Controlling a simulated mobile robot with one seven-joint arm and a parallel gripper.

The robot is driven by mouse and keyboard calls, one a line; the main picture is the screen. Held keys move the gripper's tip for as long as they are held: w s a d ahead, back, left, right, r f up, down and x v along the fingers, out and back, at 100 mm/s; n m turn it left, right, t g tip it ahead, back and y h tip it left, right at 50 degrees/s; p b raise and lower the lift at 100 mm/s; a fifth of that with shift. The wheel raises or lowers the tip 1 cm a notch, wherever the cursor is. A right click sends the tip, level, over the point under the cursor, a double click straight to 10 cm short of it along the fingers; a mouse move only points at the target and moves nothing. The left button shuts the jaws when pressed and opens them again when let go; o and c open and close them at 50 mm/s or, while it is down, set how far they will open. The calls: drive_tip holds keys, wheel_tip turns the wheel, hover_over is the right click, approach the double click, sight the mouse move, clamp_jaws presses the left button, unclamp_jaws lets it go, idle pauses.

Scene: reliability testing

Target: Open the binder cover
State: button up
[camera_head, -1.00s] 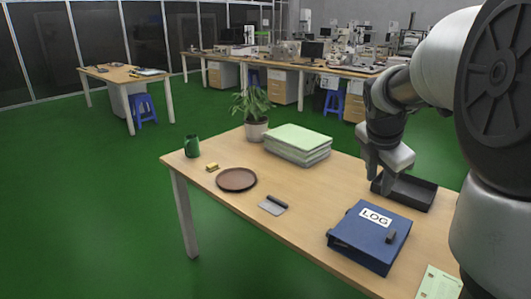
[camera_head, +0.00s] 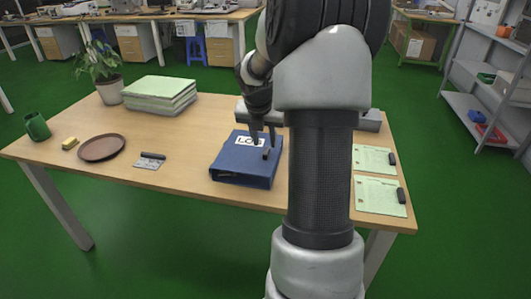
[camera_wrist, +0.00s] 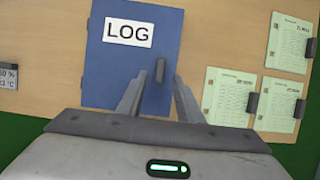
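The blue binder (camera_head: 243,165) lies closed on the wooden table, with a white LOG label on its cover. It also shows in the wrist view (camera_wrist: 110,70), where a small dark upright handle (camera_wrist: 160,70) stands on the cover near its right edge. My gripper (camera_head: 263,143) is above the binder's right part, pointing down. In the wrist view its two fingers (camera_wrist: 157,82) are spread, one on each side of the handle's line, with a gap between them. Whether they touch the cover cannot be told.
Green sheets with dark clips (camera_head: 374,159) lie on the right of the table. A stack of green folders (camera_head: 160,98), a potted plant (camera_head: 107,88), a brown plate (camera_head: 102,147), a yellow sponge-like block (camera_head: 69,143), a green mug (camera_head: 37,127) and a grey card (camera_head: 149,162) lie leftward.

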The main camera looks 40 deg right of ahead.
sight(266, 150)
drive_tip(key=b+x, duration=0.1)
drive_tip(key=x, duration=0.4)
drive_tip(key=shift+d+f, duration=0.1)
drive_tip(key=shift+f, duration=0.05)
clamp_jaws()
